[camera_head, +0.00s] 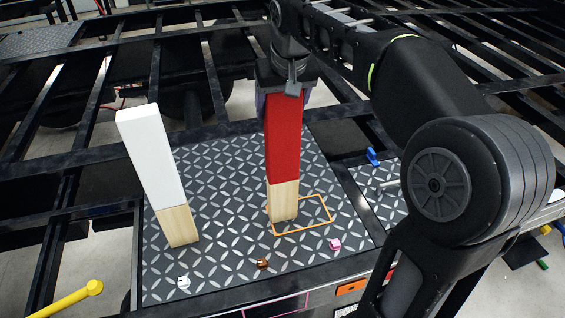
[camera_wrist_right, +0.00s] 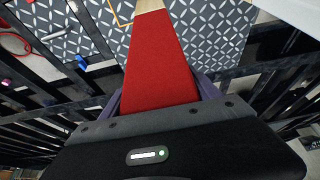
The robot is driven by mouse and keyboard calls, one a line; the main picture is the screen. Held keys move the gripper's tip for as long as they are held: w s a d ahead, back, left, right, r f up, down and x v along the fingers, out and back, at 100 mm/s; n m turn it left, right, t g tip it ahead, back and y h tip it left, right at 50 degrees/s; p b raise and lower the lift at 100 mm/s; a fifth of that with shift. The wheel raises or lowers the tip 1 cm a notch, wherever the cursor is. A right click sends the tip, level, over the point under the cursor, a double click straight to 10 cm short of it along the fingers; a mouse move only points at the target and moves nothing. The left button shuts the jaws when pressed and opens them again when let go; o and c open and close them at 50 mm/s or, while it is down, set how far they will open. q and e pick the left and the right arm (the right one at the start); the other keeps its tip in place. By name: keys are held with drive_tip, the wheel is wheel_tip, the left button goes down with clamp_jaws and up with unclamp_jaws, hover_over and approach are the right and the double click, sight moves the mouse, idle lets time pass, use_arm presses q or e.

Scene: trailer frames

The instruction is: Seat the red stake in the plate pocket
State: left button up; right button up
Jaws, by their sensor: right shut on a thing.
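The red stake (camera_head: 283,140) has a red upper part and a bare wood lower end. My right gripper (camera_head: 285,90) is shut on its top and holds it about upright. The stake also fills the middle of the right wrist view (camera_wrist_right: 160,60). Its wood end is at the left part of an orange rectangular outline (camera_head: 325,205) on the diamond-tread plate (camera_head: 215,255). I cannot tell whether the end touches the plate or sits in a pocket. A white stake (camera_head: 150,155) with a wood end stands on the plate to the left, leaning slightly. My left gripper is not in view.
Small white (camera_head: 183,282), brown (camera_head: 262,264) and pink (camera_head: 334,244) pieces lie along the plate's front. A blue clamp-like piece (camera_head: 372,157) is at the right. Black frame beams (camera_head: 95,110) with open gaps surround the plate. A yellow bar (camera_head: 70,298) is front left.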

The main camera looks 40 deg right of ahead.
clamp_jaws()
idle(0.3)
drive_tip(key=shift+r, duration=0.15)
drive_tip(key=s+a+r+b, duration=0.1)
drive_tip(key=s+a, duration=0.2)
drive_tip(key=s, duration=0.5)
drive_tip(key=s+a+r+b, duration=0.2)
drive_tip(key=s+a, duration=0.1)
drive_tip(key=s, duration=0.6)
drive_tip(key=shift+r, duration=0.15)
idle(0.7)
